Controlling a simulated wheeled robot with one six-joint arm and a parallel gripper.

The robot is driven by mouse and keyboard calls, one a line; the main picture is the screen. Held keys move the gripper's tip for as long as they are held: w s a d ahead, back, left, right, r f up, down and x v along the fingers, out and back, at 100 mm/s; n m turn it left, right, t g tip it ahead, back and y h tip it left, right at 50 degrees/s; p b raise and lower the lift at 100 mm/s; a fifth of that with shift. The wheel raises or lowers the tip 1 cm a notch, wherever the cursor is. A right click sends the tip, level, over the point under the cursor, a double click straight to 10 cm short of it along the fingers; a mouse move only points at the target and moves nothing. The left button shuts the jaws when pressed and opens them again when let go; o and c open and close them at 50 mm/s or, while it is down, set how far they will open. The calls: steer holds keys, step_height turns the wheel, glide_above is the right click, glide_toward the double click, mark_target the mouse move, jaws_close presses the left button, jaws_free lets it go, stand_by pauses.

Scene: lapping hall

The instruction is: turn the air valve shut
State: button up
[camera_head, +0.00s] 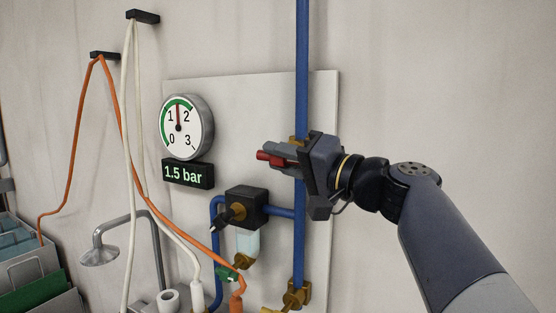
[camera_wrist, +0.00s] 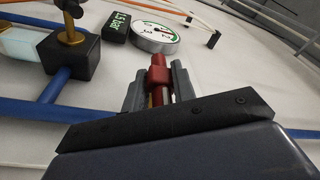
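The air valve sits on the vertical blue pipe (camera_head: 302,60); its brass body (camera_head: 297,141) is mostly hidden behind my gripper. Its red handle (camera_head: 264,156) points left, crosswise to the pipe. My gripper (camera_head: 275,156) points left with its fingers on both sides of the handle. In the wrist view the red handle (camera_wrist: 158,75) lies between the two grey fingers of my gripper (camera_wrist: 159,78), which look closed against it. The round gauge (camera_head: 180,127) has its red needle near upright, between 1 and 2. The display (camera_head: 187,174) reads 1.5 bar.
Below left of my gripper is a black regulator block (camera_head: 246,207) with a knob and a clear bowl. A brass fitting (camera_head: 296,294) is lower on the pipe. Orange (camera_head: 72,130) and white hoses hang at left. The wall right of the panel is bare.

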steer(key=shift+o, duration=1.3)
steer(key=b+v, duration=0.3)
steer(key=v, duration=0.8)
steer(key=shift+w+a, duration=0.1)
steer(key=shift+w, duration=0.05)
steer(key=p+x, duration=0.3)
steer(key=x, duration=0.7)
steer(key=shift+w+a+r, duration=0.1)
steer(key=shift+w+a, duration=0.15)
steer(key=shift+s+d, duration=0.1)
